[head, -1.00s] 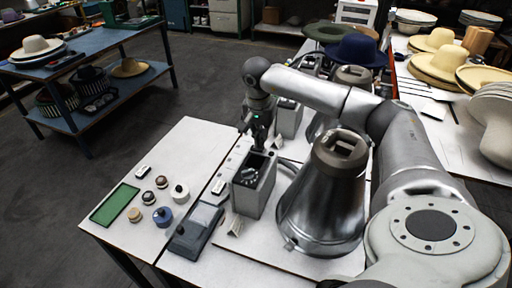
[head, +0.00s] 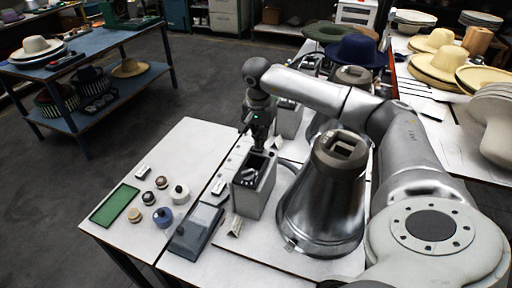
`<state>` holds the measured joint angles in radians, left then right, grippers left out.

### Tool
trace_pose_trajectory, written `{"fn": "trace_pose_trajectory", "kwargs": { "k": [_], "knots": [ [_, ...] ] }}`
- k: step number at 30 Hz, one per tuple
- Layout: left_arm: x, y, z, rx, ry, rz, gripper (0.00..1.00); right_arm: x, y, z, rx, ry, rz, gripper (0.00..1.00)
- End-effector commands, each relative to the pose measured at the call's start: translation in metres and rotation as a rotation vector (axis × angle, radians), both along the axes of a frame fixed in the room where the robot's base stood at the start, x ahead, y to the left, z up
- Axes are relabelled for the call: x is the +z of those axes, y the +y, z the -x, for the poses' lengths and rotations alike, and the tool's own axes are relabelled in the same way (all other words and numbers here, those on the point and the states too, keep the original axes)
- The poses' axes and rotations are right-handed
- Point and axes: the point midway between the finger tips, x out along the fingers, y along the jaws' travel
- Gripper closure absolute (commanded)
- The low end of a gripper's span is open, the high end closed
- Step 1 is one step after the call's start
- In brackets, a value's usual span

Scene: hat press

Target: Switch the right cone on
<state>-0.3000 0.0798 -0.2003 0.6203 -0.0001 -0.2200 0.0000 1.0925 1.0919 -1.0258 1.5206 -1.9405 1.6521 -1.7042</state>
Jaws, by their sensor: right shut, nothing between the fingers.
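A large steel cone (head: 318,205) with a dark collar and square-holed top stands upright on the white table, near side. A second steel cone (head: 318,126) stands behind it, partly hidden by my arm. A grey control box (head: 252,200) with a dark, recessed top and a knob or switch (head: 251,172) stands just left of the near cone. My right gripper (head: 259,150) points down, shut and empty, at the far edge of this box's top. Whether it touches the switch, and the switch's setting, I cannot tell. My left gripper is out of view.
Another grey box (head: 290,120) stands beside the far cone. A dark flat device (head: 191,232), a green mat (head: 115,204) and several small round pots lie left of the near box. Hats (head: 357,50) sit behind my arm. The table's left corner has free room.

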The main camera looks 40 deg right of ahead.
Motion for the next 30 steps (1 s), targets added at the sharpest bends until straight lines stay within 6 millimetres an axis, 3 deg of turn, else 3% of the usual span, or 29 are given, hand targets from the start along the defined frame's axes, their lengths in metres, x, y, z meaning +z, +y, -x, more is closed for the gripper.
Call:
{"fn": "trace_pose_trajectory", "kwargs": {
  "k": [30],
  "knots": [
    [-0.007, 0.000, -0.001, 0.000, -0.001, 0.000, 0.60, -0.011, 0.000, 0.000, 0.000, 0.001, 0.000, 1.00]
  ]
}}
